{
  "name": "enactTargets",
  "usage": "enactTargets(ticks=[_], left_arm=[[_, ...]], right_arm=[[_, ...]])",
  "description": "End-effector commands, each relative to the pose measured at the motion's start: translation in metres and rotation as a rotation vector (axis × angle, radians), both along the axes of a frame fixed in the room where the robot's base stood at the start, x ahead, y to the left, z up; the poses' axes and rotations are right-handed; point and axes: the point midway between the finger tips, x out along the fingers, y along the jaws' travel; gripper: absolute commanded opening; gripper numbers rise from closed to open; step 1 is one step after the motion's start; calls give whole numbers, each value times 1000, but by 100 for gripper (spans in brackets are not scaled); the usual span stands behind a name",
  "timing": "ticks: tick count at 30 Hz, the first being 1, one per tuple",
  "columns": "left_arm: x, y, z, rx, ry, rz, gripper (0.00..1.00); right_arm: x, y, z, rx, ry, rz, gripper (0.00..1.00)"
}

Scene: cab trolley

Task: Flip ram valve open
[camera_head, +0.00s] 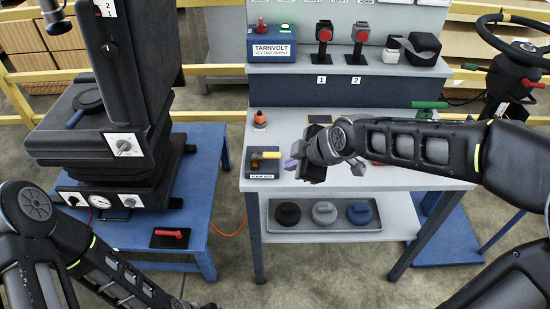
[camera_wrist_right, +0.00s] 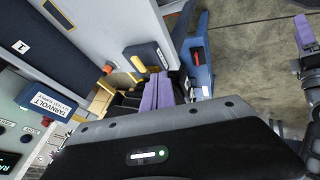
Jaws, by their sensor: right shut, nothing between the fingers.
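A dark box with a yellow lever (camera_head: 268,155) sits at the left end of the grey bench; its small label is hard to read, so I cannot be sure it is the ram valve. The lever lies sideways across the box. It also shows in the right wrist view (camera_wrist_right: 138,64), beyond the fingers. My right gripper (camera_head: 291,163) is shut and empty, its purple fingertips just right of the lever and apart from it as far as I can see. A red lever (camera_head: 170,235) on a black plate lies on the blue table.
An orange-topped knob (camera_head: 260,119) stands behind the yellow-lever box. A black machine (camera_head: 115,150) stands on the blue table (camera_head: 205,200) at left, with a gap before the bench. Two red-button stands (camera_head: 324,40) and the Tarnvolt supply (camera_head: 272,47) are on the raised shelf.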

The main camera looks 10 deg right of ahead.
Motion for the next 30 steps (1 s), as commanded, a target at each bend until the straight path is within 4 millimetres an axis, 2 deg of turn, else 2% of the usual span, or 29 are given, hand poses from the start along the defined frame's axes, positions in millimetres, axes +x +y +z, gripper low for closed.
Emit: enactTargets(ticks=[8, 14, 24, 30], left_arm=[[0, 0, 0, 0, 0, 0, 70], [0, 0, 0, 0, 0, 0, 70], [0, 0, -5, 0, 0, 0, 70], [0, 0, 2, 0, 0, 0, 70]], right_arm=[[5, 2, -7, 2, 1, -1, 0], [18, 9, -29, 0, 4, -1, 0], [55, 25, -84, 1, 4, -3, 0], [84, 18, -80, 3, 0, -4, 0]])
